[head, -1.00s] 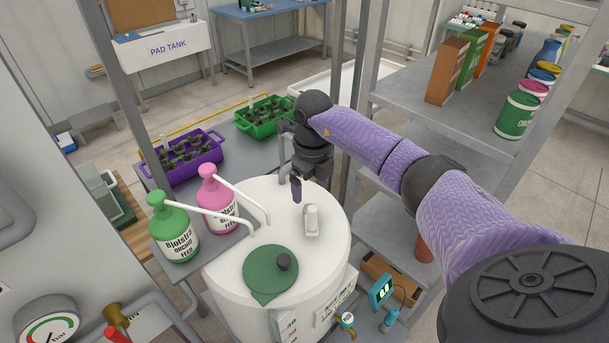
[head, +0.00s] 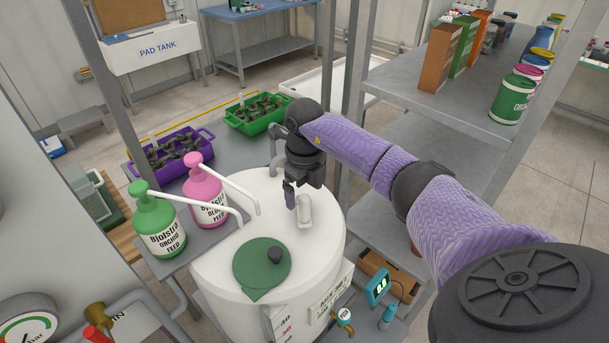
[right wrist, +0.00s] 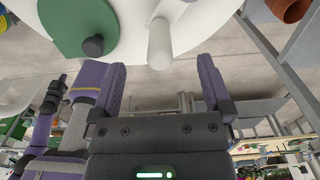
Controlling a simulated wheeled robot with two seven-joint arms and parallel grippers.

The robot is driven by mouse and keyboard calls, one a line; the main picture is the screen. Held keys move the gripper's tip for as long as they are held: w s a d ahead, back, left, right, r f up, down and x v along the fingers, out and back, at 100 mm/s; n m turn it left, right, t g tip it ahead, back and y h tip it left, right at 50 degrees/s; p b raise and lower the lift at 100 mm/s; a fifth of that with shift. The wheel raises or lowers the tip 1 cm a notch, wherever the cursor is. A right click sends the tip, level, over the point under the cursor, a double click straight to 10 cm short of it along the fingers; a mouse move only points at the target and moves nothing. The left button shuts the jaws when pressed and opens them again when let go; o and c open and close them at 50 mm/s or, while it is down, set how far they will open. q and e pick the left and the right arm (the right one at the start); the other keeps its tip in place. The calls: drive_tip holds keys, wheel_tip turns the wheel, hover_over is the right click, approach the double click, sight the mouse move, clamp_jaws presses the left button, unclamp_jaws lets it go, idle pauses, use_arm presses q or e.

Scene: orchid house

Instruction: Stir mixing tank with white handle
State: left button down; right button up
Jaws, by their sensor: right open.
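The mixing tank (head: 330,232) is a white drum. A green lid (head: 255,268) with a dark knob (head: 276,254) covers part of its top. The white handle (head: 305,213) stands up from the tank top, right of the lid. My right gripper (head: 292,198) is open, pointing down close beside the handle in the head view. In the right wrist view the handle (right wrist: 160,45) shows ahead of and between the two spread fingers (right wrist: 160,75); contact is not seen. A purple and black arm part, likely my left, shows at the left of that view; its jaws are unclear.
A pink bottle (head: 205,190) and a green bottle (head: 156,222) with long spouts stand left of the tank. Purple (head: 180,172) and green (head: 232,121) plant trays lie behind. A metal shelf (head: 410,105) with boxes stands right.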

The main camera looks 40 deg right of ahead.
sight(305, 209)
drive_tip(key=shift+f+b, duration=2.25)
drive_tip(key=shift+f, duration=0.95)
drive_tip(key=shift+r, duration=0.1)
clamp_jaws()
drive_tip(key=shift+d, duration=0.1)
